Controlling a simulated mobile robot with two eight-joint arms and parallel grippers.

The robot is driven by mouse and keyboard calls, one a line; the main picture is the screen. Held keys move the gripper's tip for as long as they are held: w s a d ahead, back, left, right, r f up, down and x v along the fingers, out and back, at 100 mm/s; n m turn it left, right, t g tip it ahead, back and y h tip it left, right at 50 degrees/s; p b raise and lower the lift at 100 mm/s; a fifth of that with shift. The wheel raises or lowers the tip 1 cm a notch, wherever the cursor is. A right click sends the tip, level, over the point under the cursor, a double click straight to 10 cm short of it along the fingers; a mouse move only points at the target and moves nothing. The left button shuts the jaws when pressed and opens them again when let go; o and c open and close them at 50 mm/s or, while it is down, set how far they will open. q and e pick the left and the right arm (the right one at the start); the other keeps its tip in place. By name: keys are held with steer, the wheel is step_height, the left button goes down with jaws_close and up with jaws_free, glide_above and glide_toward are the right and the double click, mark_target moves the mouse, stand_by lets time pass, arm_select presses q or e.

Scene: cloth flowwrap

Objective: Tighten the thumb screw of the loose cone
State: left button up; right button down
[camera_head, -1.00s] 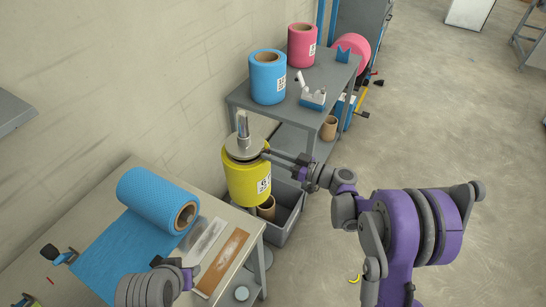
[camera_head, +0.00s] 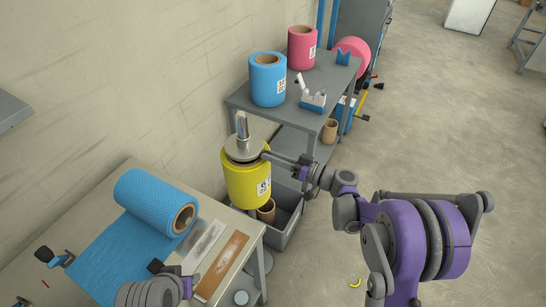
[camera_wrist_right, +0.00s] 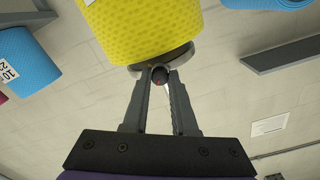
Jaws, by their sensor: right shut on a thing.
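The yellow roll (camera_head: 247,188) stands upright on a vertical metal shaft (camera_head: 242,124). A grey metal cone (camera_head: 244,148) with a round flange sits on top of it around the shaft. My right gripper (camera_head: 267,156) reaches in from the right at the flange's edge. In the right wrist view its fingers (camera_wrist_right: 160,82) are shut on the thumb screw (camera_wrist_right: 160,76), a small dark knob with a reddish centre beside the cone's flange (camera_wrist_right: 180,57). The fingers hide part of the screw. My left gripper (camera_head: 160,267) is low over the table; its jaw opening cannot be made out.
A blue roll (camera_head: 150,200) lies on the table (camera_head: 225,213) with its sheet spread out. A grey crate (camera_head: 290,218) with cardboard cores stands below the yellow roll. A grey cart (camera_head: 322,98) behind carries blue and pink rolls. Open floor lies to the right.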

steer(key=c, duration=0.7)
jaws_free()
steer(key=b+v, duration=0.1)
steer(key=v, duration=1)
steer(key=shift+a, duration=0.1)
